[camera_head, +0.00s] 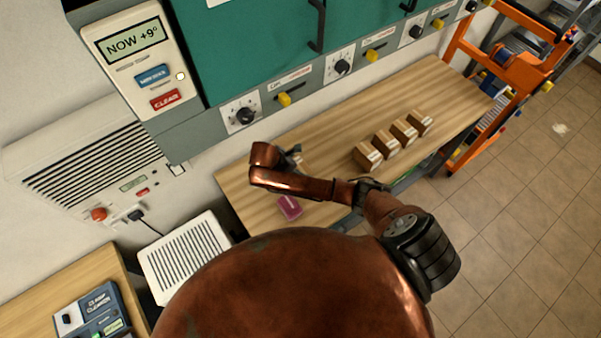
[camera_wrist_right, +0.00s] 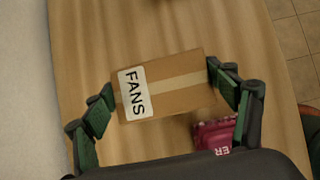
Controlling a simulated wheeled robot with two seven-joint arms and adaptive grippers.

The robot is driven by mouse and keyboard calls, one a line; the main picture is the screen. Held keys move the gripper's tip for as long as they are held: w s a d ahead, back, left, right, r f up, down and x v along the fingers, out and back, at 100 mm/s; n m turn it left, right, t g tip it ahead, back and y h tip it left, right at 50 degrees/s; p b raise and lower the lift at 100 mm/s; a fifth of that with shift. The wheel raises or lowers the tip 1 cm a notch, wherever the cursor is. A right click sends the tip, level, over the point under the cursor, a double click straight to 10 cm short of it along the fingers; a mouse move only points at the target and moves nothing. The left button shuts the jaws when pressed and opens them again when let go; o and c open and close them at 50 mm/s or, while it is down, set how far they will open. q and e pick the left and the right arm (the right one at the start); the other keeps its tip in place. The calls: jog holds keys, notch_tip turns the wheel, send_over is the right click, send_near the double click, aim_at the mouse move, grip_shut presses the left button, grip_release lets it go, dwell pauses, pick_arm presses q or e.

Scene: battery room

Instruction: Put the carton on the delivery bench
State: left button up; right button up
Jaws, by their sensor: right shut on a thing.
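The carton (camera_wrist_right: 178,88) is a brown box with a tape strip and a white FANS label. In the wrist view it sits between the fingers of my right gripper (camera_wrist_right: 160,90), which is shut on it. In the head view my right gripper (camera_head: 291,156) is over the left part of a long wooden bench (camera_head: 340,118); my arm largely hides the carton there. I cannot tell if the carton touches the wood. Which bench is the delivery bench is not marked in view. My left gripper is not in view.
A magenta object (camera_head: 289,207) lies on the bench close to my right arm. Several small brown boxes (camera_head: 367,156) stand in a row farther right. A green-doored cabinet (camera_head: 250,40) rises behind. Another wooden bench (camera_head: 60,285) is at lower left. An orange frame (camera_head: 520,65) stands at right.

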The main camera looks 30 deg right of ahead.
jog(key=shift+w+d, duration=0.15)
jog(key=shift+w, duration=0.1)
jog(key=shift+w+d+f, duration=0.1)
jog(key=shift+f, duration=0.85)
jog(key=shift+w+d+f, duration=0.1)
jog(key=shift+f, duration=0.8)
jog(key=shift+f, duration=0.1)
jog(key=o, duration=1.5)
jog(key=shift+c, duration=0.2)
jog(key=v, duration=0.5)
jog(key=shift+b, duration=0.3)
jog(key=p+v, duration=0.6)
jog(key=v, duration=0.1)
